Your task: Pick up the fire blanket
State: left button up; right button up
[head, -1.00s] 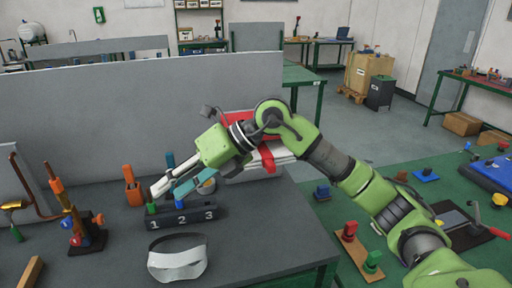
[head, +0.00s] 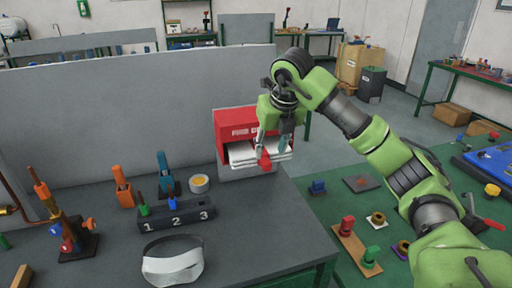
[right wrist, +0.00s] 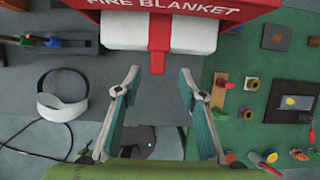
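The fire blanket is a folded white cloth (head: 241,153) hanging out below a red holder (head: 233,122) on the grey panel. A red strap (head: 264,160) hangs at its front. In the right wrist view the holder (right wrist: 190,9) reads "FIRE BLANKET", with white cloth (right wrist: 125,31) on both sides of the red strap (right wrist: 158,45). My right gripper (head: 273,147) points down in front of the blanket; it also shows in the right wrist view (right wrist: 160,74). Its fingers are spread on either side of the strap's line, with nothing held. My left gripper is out of view.
A dark block numbered 1, 2, 3 (head: 175,218) and a white visor-like band (head: 172,262) lie on the grey table (head: 240,240). Pliers-like tools (head: 123,188) stand behind the block. A green table (head: 335,205) with several small parts lies to the right.

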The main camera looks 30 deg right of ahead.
aim_at(266, 160)
jog(key=p+x, duration=0.1)
jog(key=x, duration=0.3)
jog(key=shift+w+f+p, duration=0.3)
jog(key=shift+f+p, duration=0.05)
jog(key=shift+p, duration=0.05)
jog(key=shift+w+f, duration=0.2)
jog(key=shift+f, duration=0.15)
jog(key=shift+r, duration=0.1)
grip_shut()
